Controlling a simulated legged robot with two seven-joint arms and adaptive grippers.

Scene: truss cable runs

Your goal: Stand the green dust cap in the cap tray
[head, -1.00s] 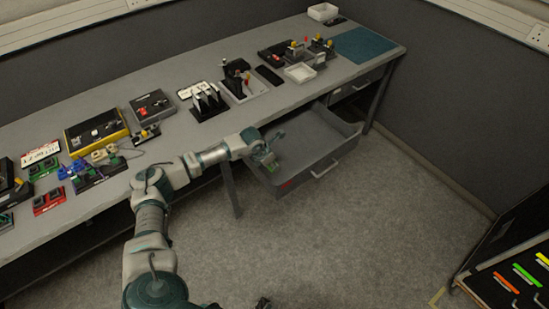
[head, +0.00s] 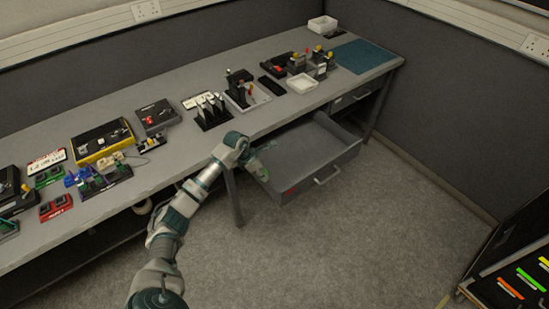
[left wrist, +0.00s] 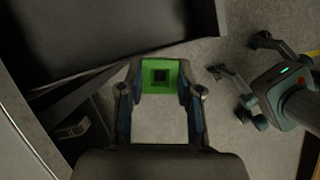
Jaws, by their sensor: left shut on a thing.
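My left gripper (head: 264,160) is at the near left side of the open drawer, under the bench's front edge. In the left wrist view the gripper (left wrist: 160,88) is shut on the green dust cap (left wrist: 160,66), a square green piece with a dark square recess. The cap sits between the fingertips; it is too small to make out clearly in the head view. I cannot tell for sure which holder is the cap tray; a shallow white tray (head: 302,83) lies on the bench near its front edge. My right gripper is not in view.
The open drawer (head: 318,178) juts out from the bench (head: 160,180) and looks mostly empty. A white bin (head: 322,25) and a blue mat (head: 362,56) are at the far right end. Several fixtures and connectors crowd the bench.

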